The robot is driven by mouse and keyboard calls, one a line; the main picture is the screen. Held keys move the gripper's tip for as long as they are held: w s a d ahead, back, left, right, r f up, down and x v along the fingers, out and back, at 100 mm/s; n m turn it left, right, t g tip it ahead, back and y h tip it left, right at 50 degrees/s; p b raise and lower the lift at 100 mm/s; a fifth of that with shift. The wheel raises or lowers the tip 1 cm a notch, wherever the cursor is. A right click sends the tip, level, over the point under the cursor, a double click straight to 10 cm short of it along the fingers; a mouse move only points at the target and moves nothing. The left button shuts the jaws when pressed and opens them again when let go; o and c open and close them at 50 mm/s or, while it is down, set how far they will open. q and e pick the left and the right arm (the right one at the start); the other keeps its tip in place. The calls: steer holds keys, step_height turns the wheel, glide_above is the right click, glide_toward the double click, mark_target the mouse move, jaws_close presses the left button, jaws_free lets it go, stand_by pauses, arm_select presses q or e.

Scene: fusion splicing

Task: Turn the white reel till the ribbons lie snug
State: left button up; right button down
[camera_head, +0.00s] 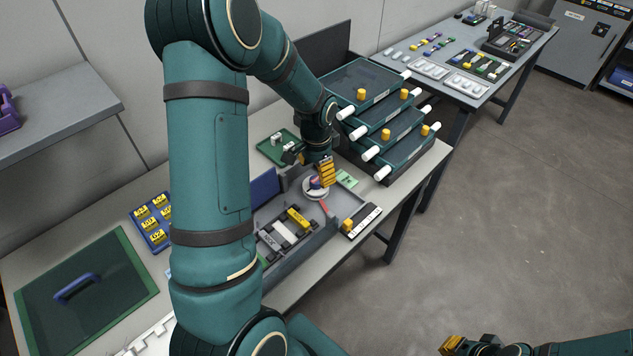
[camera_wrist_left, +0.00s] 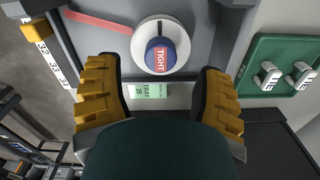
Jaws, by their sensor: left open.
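The white reel (camera_head: 309,193) stands in the grey tray on the bench, partly hidden by my left gripper (camera_head: 310,164). In the left wrist view the reel (camera_wrist_left: 142,60) is a white disc with a blue centre and a red label reading "TIGHT". A red strip (camera_wrist_left: 98,20) lies beside it at the left; I cannot tell whether it is a ribbon. My left gripper (camera_wrist_left: 160,92) is open, its yellow-padded fingers apart with the reel just beyond them, not visibly touching. My right gripper (camera_head: 458,346) shows only in part at the bottom edge, away from the bench.
The grey tray (camera_head: 318,237) holds yellow, white and grey blocks. A green tag (camera_wrist_left: 148,90) reads "TRAY 35". A small green tray (camera_head: 269,150) with white pieces lies behind. Stacked teal trays (camera_head: 345,80) with white-ended rods stand close to the left arm. Floor at right is clear.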

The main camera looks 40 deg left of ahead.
mark_target(317, 179)
arm_select(q)
steer(key=shift+f+b, duration=0.3)
steer(key=shift+f, duration=1.6)
steer(key=shift+c, duration=0.2)
